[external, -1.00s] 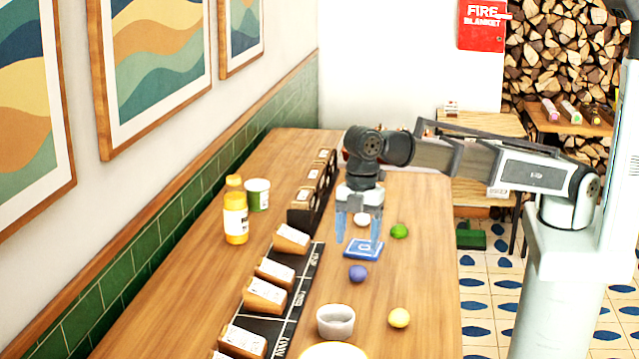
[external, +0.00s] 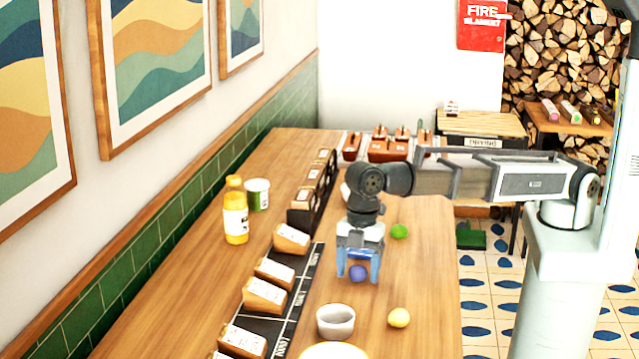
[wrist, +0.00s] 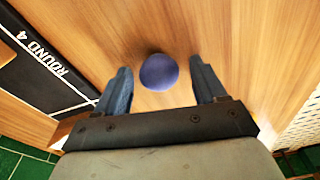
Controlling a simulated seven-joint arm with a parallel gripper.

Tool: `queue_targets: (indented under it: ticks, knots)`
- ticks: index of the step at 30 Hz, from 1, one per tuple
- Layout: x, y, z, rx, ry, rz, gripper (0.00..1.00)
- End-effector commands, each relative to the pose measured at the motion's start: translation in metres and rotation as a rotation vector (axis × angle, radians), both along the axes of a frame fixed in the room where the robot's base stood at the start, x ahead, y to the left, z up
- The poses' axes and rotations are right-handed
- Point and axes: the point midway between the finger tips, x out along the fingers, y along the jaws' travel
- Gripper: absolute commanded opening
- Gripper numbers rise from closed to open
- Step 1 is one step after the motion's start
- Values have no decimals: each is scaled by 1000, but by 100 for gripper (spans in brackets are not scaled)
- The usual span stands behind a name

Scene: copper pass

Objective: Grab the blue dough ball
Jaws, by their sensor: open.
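The blue dough ball (external: 358,273) is on the wooden table. In the external view it shows between the two blue fingers of my gripper (external: 358,272). In the wrist view the ball (wrist: 159,72) lies between the fingertips of my gripper (wrist: 161,80), with wood visible on both sides of it. My gripper is open and points down. I cannot tell exactly how high the fingertips are above the table.
A yellow ball (external: 399,318) and a grey cup (external: 335,321) are nearer the camera. A green ball (external: 399,231) is behind to the right. A black strip with wooden blocks (external: 265,294) runs along the left. The table (external: 425,270) is clear to the right.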

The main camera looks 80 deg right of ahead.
Motion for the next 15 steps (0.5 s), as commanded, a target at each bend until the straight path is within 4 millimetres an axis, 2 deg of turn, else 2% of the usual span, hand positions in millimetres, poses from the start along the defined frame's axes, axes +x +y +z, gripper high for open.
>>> queue_targets:
  ticks: [5, 15]
  knots:
    - [0, 0, 0, 0, 0, 0, 71]
    - [0, 0, 0, 0, 0, 0, 39]
